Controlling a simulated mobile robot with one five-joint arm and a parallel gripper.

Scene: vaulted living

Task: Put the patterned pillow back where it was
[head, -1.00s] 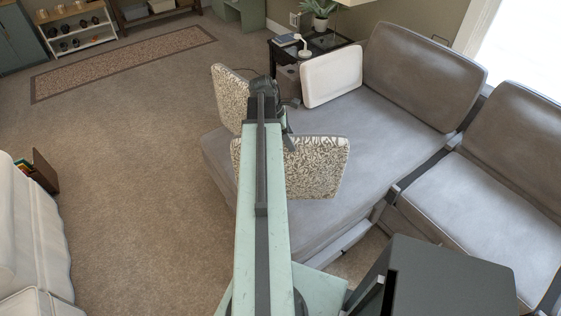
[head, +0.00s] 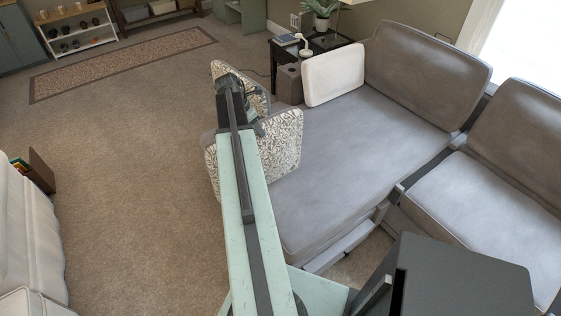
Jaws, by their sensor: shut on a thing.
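Two patterned pillows with pale leafy print show at the left edge of the grey sofa. The nearer patterned pillow (head: 284,148) is upright, held at its top edge by my gripper (head: 256,127), which is shut on it. My arm covers its middle. I cannot tell whether its lower edge touches the seat. The farther patterned pillow (head: 222,70) stands just behind, partly hidden by my arm. The grey sofa (head: 345,160) has a wide, mostly bare seat to the right of both pillows.
A plain white pillow (head: 333,74) leans at the sofa's far end. Behind it is a dark side table (head: 330,42) with a lamp and plant. A pale couch (head: 35,235) stands at the left. The carpet (head: 130,150) between is clear.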

